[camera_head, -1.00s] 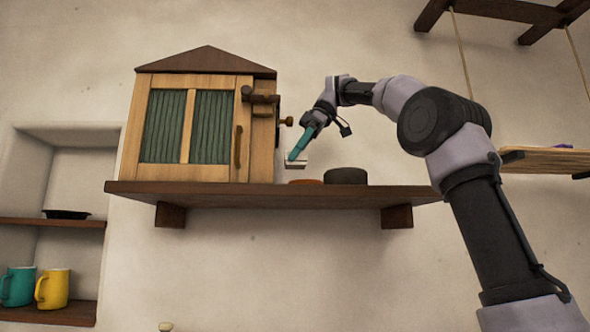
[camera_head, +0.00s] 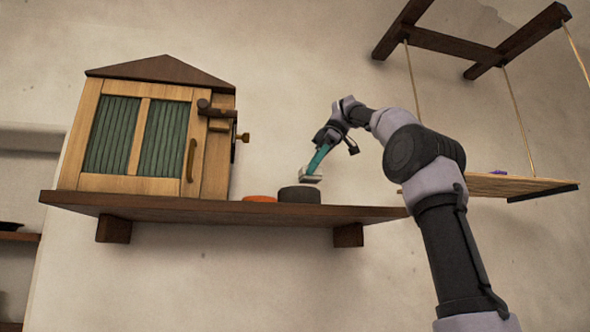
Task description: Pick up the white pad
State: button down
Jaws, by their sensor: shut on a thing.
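The white pad (camera_head: 310,179) is a small pale piece at the lower end of my gripper (camera_head: 312,171), above the shelf. My gripper points down and left, with a teal part just above the pad, and it is shut on the pad. The pad is slightly tilted and appears just above the dark round pad; I cannot tell the exact gap. The fingertips are too small to see clearly.
A dark round pad (camera_head: 300,194) and a flat orange pad (camera_head: 259,199) lie on the wooden wall shelf (camera_head: 180,208). A wooden cabinet (camera_head: 150,135) with green panels stands at left. A hanging board (camera_head: 510,187) with a small purple thing is at right.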

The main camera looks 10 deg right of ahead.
jog(key=shift+d+r, duration=0.1)
jog(key=shift+d, duration=0.55)
jog(key=shift+w+d+f, duration=0.1)
jog(key=shift+d+f, duration=0.1)
jog(key=shift+d, duration=0.15)
jog(key=shift+s+d+r, duration=0.2)
jog(key=shift+d, duration=0.6)
